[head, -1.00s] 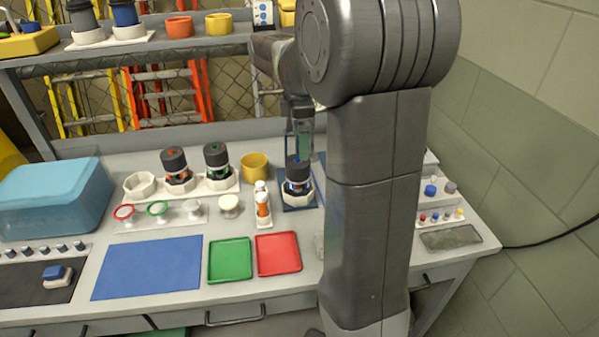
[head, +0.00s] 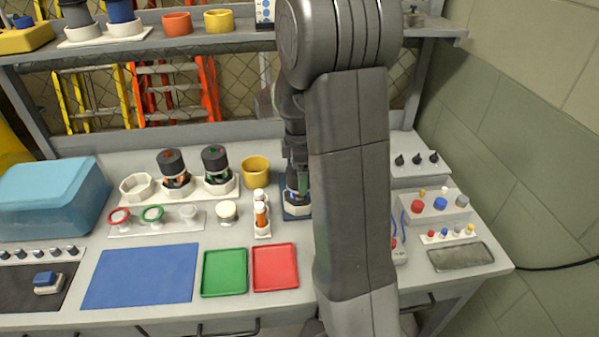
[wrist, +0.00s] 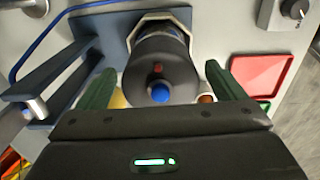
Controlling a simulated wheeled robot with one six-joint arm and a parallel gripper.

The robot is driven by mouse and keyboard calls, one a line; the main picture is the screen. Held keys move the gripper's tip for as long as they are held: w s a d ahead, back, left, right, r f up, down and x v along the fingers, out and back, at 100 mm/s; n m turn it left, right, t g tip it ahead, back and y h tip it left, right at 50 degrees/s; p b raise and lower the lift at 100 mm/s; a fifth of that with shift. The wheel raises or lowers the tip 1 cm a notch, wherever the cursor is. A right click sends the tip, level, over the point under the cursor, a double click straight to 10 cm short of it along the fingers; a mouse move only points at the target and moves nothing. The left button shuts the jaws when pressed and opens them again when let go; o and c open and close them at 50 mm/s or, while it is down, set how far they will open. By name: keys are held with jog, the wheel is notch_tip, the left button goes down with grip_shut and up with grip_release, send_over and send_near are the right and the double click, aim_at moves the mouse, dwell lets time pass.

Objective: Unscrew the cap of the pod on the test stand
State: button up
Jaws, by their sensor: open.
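The pod (head: 297,197) stands upright in a pale collar on the blue-grey test stand (head: 290,216), mostly hidden behind my arm in the head view. The stand's plate (wrist: 118,38) shows around the collar. My gripper (wrist: 160,70) is open, with one green finger on each side of the cap. A gap shows at the left finger; whether the right finger touches the cap, I cannot tell.
Two similar pods (head: 174,170) (head: 215,168) stand in a white rack to the left. A yellow cup (head: 256,171) and a white rack with orange-banded vials (head: 261,215) stand close by. Green (head: 224,272) and red (head: 275,267) trays lie in front. Control boxes (head: 438,205) are on the right.

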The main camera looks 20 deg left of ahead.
jog(key=shift+f, duration=0.2)
jog(key=c, duration=1)
jog(key=shift+o, duration=1.4)
jog(key=c, duration=0.3)
